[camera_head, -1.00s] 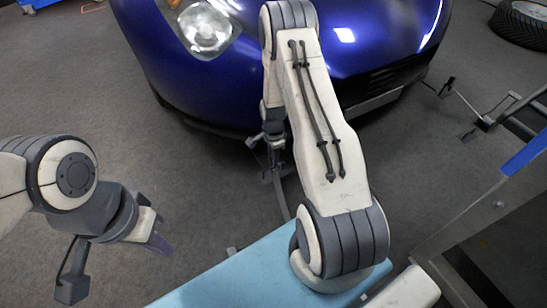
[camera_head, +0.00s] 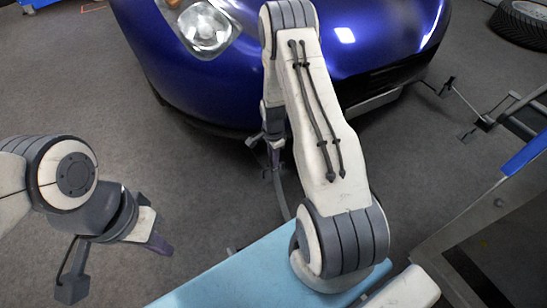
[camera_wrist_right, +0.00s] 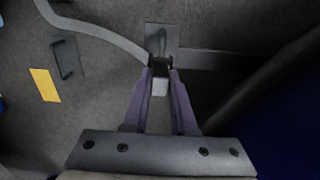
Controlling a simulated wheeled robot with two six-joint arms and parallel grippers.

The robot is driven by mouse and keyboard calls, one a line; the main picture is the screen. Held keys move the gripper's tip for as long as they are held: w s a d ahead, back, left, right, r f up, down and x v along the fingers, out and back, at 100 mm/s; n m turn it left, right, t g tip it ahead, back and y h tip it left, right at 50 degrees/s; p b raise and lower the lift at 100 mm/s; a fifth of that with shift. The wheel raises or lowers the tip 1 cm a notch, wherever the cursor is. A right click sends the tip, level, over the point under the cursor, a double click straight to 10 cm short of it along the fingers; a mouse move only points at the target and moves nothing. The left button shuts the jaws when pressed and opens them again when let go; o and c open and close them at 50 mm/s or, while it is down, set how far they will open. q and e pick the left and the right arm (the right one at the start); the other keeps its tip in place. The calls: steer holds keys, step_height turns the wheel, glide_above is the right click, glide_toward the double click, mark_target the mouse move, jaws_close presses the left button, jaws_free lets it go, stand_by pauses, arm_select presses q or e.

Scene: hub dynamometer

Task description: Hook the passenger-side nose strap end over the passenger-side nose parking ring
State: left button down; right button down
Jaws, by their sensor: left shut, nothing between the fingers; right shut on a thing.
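My right gripper (camera_wrist_right: 161,74) is shut on the nose strap end (camera_wrist_right: 160,86), a small pale block with a dark part at the fingertips. The grey strap (camera_wrist_right: 105,30) curves from the upper left towards it. A grey floor plate (camera_wrist_right: 162,36) lies just beyond the fingertips; a separate ring on it cannot be made out, nor whether the strap end touches it. In the head view the right gripper (camera_head: 273,158) is low by the car's nose, partly behind my arm, with the strap (camera_head: 281,196) running down from it. My left gripper (camera_head: 160,246) is shut and empty, at the lower left.
The blue car (camera_head: 220,85) stands close beyond the right gripper. A light-blue surface (camera_head: 232,278) lies in front. Another strap (camera_head: 466,103) and a metal frame (camera_head: 515,115) are at right. A yellow patch (camera_wrist_right: 45,84) marks the floor. Floor at left is open.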

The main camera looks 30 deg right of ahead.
steer(key=shift+r+p, duration=0.65)
steer(key=shift+p, duration=0.1)
stand_by(0.9)
steer(key=shift+r+p, duration=2)
steer(key=shift+p, duration=0.05)
